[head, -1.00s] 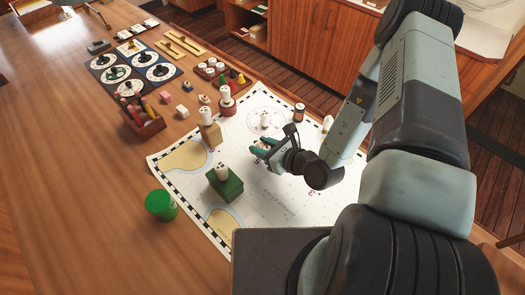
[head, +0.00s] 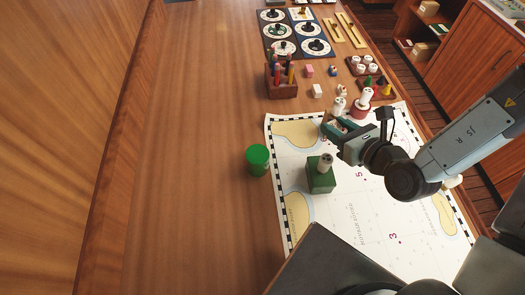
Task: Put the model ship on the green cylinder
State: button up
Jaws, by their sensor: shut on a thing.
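The green cylinder (head: 258,158) stands upright on the wooden table, just left of the chart's edge. Its flat round top is bare. My gripper (head: 338,128) is over the upper part of the chart, up and to the right of the cylinder. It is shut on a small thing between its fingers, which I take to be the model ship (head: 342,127). Most of it is hidden by the fingers, so its shape and tilt cannot be told. The held thing is well apart from the cylinder.
A green block with a pale post (head: 320,178) stands on the chart (head: 350,225), between the cylinder and my arm. Another pale post (head: 338,106) and a red-based post (head: 364,101) are close beyond my gripper. A pen box (head: 281,84) stands further back. Table left of the cylinder is clear.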

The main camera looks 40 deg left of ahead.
jog(key=s+a+r+n+g+y, duration=0.1)
jog(key=s+a+r+n+g, duration=0.15)
jog(key=s+a, duration=0.4)
jog(key=s+a+r+n+g, duration=0.2)
jog(key=s+a+n+g, duration=0.1)
jog(key=s+a, duration=0.35)
send_over(259, 155)
notch_tip(259, 155, down, 5)
jog(key=shift+r, duration=0.1)
jog(key=shift+f, duration=2.55)
jog(key=shift+f, duration=0.15)
jog(key=o, duration=1)
jog(key=v, duration=0.7)
jog(key=shift+d+r, duration=0.25)
